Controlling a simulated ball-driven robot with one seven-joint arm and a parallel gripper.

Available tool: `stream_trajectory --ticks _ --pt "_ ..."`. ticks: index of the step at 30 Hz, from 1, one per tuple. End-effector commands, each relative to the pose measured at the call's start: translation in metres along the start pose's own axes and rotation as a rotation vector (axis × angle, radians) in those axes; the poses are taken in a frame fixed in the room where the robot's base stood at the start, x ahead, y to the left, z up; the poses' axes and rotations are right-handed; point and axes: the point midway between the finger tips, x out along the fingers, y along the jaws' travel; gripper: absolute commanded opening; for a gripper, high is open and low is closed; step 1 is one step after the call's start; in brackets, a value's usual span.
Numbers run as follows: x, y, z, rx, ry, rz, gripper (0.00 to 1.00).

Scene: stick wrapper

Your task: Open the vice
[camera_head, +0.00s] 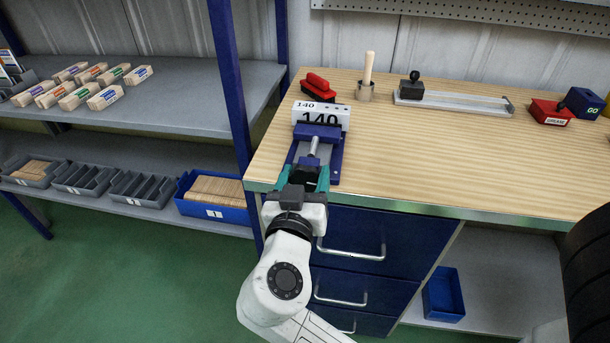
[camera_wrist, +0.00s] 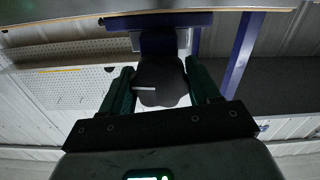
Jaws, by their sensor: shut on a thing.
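The blue vice (camera_head: 334,166) sits at the front left corner of the wooden workbench. Its metal screw (camera_head: 314,146) points toward the bench's front edge. A white block labelled 140 (camera_head: 322,112) stands upright at the vice's far end; I cannot tell how tightly the jaws hold it. My gripper (camera_head: 305,177) is at the near end of the screw, with its green fingers closed on the black knob. In the wrist view the knob (camera_wrist: 160,82) lies between the two fingers of my gripper (camera_wrist: 163,85), with blue vice parts (camera_wrist: 158,42) beyond it.
Shelves stand at left. The bench's middle front is clear.

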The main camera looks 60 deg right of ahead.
Motion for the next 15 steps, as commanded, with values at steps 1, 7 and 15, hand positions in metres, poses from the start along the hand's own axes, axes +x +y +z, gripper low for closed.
stream_trajectory --ticks 1,7,15 --pt "-0.0002 -0.0001 0.0003 -0.013 -0.001 0.0 0.31" --pt "-0.0002 -0.0002 0.0007 -0.018 -0.001 0.0 0.31" --pt "-0.0002 -0.0002 0.0006 -0.017 -0.001 0.0 0.78"
